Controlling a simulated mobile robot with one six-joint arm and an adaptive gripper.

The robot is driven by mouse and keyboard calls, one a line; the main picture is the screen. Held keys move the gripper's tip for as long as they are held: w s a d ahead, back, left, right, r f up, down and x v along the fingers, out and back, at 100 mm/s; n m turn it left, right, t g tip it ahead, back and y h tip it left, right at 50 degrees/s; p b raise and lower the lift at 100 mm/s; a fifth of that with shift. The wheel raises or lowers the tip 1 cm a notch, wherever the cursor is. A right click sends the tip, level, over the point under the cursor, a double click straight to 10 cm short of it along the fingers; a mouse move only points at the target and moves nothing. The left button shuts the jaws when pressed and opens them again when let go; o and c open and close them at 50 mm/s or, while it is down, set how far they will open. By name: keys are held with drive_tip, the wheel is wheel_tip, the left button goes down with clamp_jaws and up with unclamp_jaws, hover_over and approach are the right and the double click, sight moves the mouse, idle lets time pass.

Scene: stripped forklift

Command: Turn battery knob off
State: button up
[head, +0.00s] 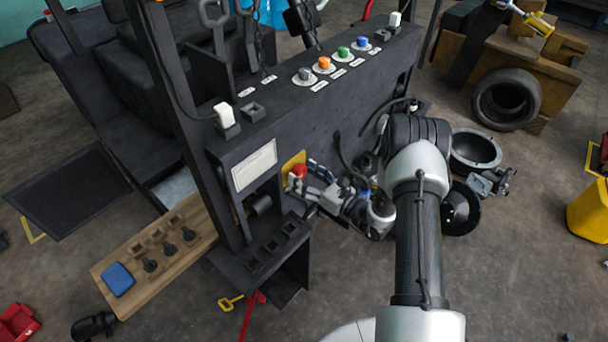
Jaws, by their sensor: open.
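The battery knob (299,171) is red and sits on a yellow plate (290,159) on the dark side of the forklift, low and left of centre in the head view. My arm reaches down from the right, and my gripper (307,188) is at the knob's lower right, very close to it. The gripper is open. I cannot tell from this view whether a finger touches the knob. Part of the plate is hidden behind the knob, and the knob's exact turn angle is too small to read.
Above is the forklift's dark panel with orange (324,63), green (344,52) and blue (362,43) knobs. A wooden board (150,262) with a blue block stands at left. Loose round parts (475,150) lie on the floor right of my arm.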

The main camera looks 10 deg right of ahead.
drive_tip(key=shift+w+a, duration=0.2)
drive_tip(key=shift+w, duration=0.05)
drive_tip(key=shift+c, duration=0.5)
drive_tip(key=c, duration=1)
